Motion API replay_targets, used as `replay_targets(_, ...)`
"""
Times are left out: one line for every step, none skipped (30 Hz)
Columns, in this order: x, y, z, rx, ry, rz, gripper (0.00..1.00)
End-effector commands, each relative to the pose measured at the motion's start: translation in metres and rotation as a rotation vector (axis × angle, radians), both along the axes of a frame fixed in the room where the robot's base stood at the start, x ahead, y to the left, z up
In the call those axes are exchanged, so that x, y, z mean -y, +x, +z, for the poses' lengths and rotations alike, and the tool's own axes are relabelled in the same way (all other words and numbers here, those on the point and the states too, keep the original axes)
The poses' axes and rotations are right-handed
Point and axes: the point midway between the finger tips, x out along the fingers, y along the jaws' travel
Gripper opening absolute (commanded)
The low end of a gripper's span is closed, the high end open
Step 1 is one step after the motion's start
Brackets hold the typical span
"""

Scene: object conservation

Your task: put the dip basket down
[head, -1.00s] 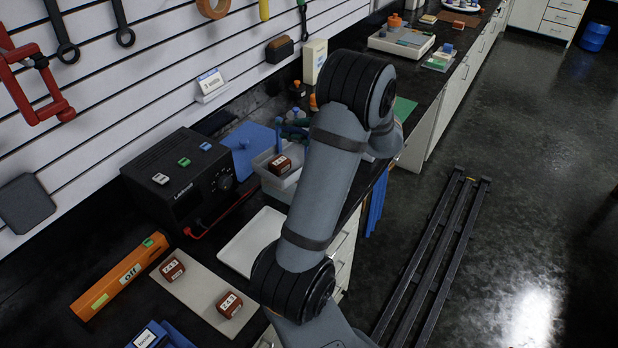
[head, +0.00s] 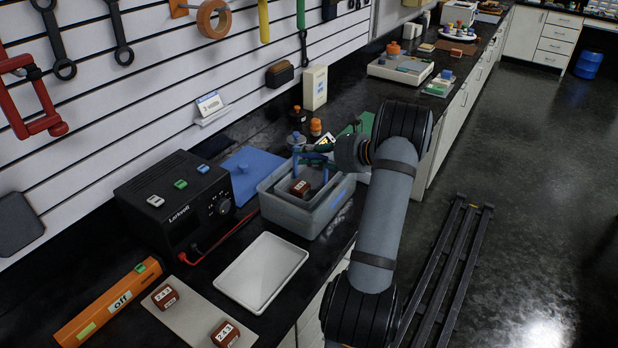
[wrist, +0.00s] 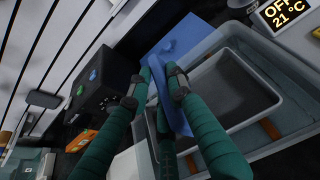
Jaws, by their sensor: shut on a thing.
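The dip basket (head: 318,182) is a grey open tray with a blue upright handle (head: 297,163). A red-brown labelled block (head: 300,187) sits in it. The basket is within the walls of a grey translucent bath (head: 290,221); I cannot tell whether it touches the bottom. My gripper (head: 309,157) is over the bath, its green fingers shut on the blue handle. In the wrist view, the fingers (wrist: 168,88) pinch the blue piece (wrist: 180,116), with the basket (wrist: 235,88) to their right inside the bath (wrist: 285,75). The fingers hide part of the basket.
A blue lid (head: 252,172) and a black power supply (head: 175,205) with a red lead stand left of the bath. A white tray (head: 262,272) lies empty in front. Two more red-brown blocks rest on a pale mat (head: 190,318). Bottles (head: 316,128) stand behind.

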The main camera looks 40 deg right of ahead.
Motion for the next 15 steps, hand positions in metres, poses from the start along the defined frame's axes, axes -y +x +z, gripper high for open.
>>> replay_targets(0.0,0.0,-0.005,0.002,0.005,-0.003,0.0)
replay_targets(0.0,0.0,-0.008,0.002,0.003,-0.002,0.0)
replay_targets(0.0,0.0,-0.012,0.003,0.003,-0.002,0.0)
replay_targets(0.001,0.001,-0.014,0.004,0.003,-0.003,0.0)
replay_targets(0.001,0.001,-0.015,0.005,0.002,-0.002,0.0)
replay_targets(0.001,0.001,-0.018,0.005,0.002,-0.002,0.0)
replay_targets(0.0,0.0,-0.022,0.003,0.003,-0.003,0.0)
replay_targets(0.0,0.0,-0.026,0.003,0.003,-0.002,0.0)
replay_targets(0.0,0.0,-0.031,0.002,0.004,-0.002,0.0)
replay_targets(0.0,0.0,-0.036,0.003,0.005,-0.003,0.0)
replay_targets(0.0,0.0,-0.039,0.003,0.004,-0.002,0.0)
replay_targets(0.0,0.0,-0.045,0.003,0.004,-0.002,0.0)
replay_targets(0.0,0.0,-0.048,0.003,0.003,-0.002,0.0)
replay_targets(0.0,0.0,-0.05,0.003,0.003,-0.002,0.0)
replay_targets(0.0,0.0,-0.052,0.004,0.003,-0.003,0.0)
